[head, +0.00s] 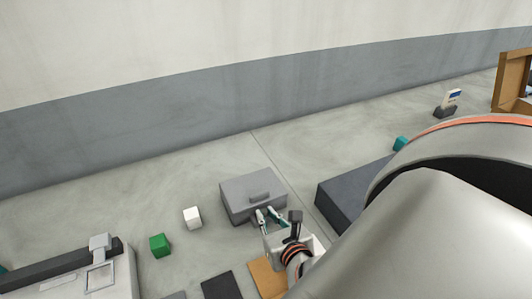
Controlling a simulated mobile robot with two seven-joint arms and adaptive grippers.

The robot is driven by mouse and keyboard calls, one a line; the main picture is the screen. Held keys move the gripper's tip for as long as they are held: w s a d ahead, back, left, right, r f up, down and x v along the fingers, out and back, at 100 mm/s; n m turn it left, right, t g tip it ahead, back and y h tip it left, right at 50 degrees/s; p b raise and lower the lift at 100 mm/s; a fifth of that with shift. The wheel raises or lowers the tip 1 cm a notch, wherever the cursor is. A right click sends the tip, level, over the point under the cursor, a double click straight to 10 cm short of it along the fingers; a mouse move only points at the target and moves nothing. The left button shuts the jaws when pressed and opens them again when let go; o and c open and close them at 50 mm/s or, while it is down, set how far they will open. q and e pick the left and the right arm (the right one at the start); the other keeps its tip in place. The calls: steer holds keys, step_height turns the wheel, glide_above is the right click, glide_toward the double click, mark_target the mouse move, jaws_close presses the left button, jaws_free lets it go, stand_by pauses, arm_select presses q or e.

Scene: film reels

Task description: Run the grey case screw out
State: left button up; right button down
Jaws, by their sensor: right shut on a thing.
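The grey case (238,190) stands on the floor near the middle of the head view, with a raised grey block (261,198) on its top. My right gripper (266,214) is at the case's near side, toward its right corner, with its fingertips against or very close to it. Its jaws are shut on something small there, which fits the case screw. The screw itself is hidden between the fingers, so its turn and depth cannot be told. My left gripper is not in view.
A white cube (192,218) and a green cube (160,245) lie left of the case. A dark box (345,193) is close on its right. Dark (221,286) and orange (268,277) flat pieces lie in front. A teal cube (400,143) is farther right. My arm covers the lower right.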

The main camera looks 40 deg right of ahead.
steer(key=n+y, duration=0.2)
steer(key=y, duration=0.1)
steer(key=shift+s+d+n+t, duration=0.1)
steer(key=shift+d+n+t, duration=0.25)
steer(key=shift+n+t, duration=0.05)
steer(key=shift+d+n+y, duration=0.25)
steer(key=shift+n+y, duration=1.05)
steer(key=shift+y, duration=0.3)
steer(key=shift+n+y, duration=0.3)
